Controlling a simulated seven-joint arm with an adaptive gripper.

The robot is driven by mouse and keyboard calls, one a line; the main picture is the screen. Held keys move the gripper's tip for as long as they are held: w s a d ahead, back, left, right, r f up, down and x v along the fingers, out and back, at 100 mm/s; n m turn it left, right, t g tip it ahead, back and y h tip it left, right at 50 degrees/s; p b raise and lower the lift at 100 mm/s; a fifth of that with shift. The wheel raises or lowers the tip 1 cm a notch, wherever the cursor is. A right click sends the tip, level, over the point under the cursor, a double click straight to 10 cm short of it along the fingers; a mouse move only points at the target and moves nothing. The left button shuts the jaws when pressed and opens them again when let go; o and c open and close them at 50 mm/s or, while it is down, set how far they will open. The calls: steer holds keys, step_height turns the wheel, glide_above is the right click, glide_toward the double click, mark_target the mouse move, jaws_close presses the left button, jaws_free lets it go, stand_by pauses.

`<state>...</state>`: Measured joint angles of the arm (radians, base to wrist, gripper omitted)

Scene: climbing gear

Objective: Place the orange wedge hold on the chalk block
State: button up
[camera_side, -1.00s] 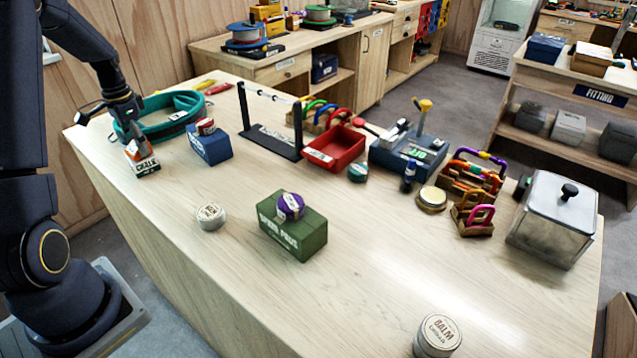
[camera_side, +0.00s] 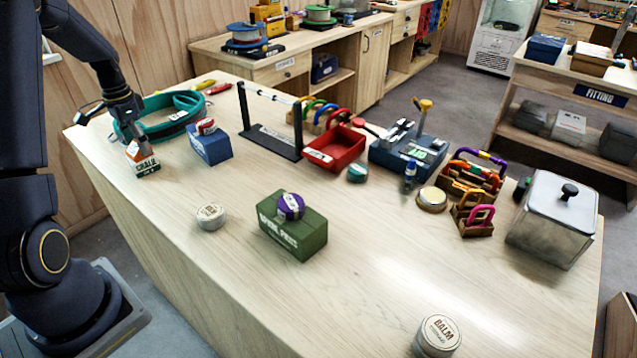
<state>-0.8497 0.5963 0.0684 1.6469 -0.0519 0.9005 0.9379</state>
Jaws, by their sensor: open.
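The chalk block (camera_side: 148,169), a small block with a CHALK label, stands near the left edge of the table. An orange piece, which looks like the orange wedge hold (camera_side: 139,151), is on top of it. My gripper (camera_side: 131,140) points down right above and behind the orange piece, with its jaws open. The fingertips are small and dark here, and I cannot tell whether they touch the orange piece.
A blue block (camera_side: 209,150) with a red roll on top stands just right of the chalk block. A teal coiled strap (camera_side: 178,112) lies behind my gripper. A green block (camera_side: 292,238) with a purple roll and a white tin (camera_side: 210,217) stand farther forward. The front table area is mostly clear.

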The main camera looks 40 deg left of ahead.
step_height(320, 180, up, 11)
steer(key=w+d+r+t, duration=0.1)
steer(key=d+r, duration=0.2)
steer(key=d, duration=0.3)
steer(key=w+d+r, duration=0.2)
steer(key=d+r, duration=0.1)
steer(key=d, duration=0.2)
steer(key=s+d+t, duration=0.2)
steer(key=s+d, duration=0.3)
steer(key=d, duration=0.7)
steer(key=s+d+t, duration=0.2)
steer(key=s+d, duration=0.4)
steer(key=d, duration=0.6)
steer(key=shift+s+d+f+t, duration=0.15)
steer(key=shift+d+t, duration=0.1)
steer(key=shift+t, duration=0.05)
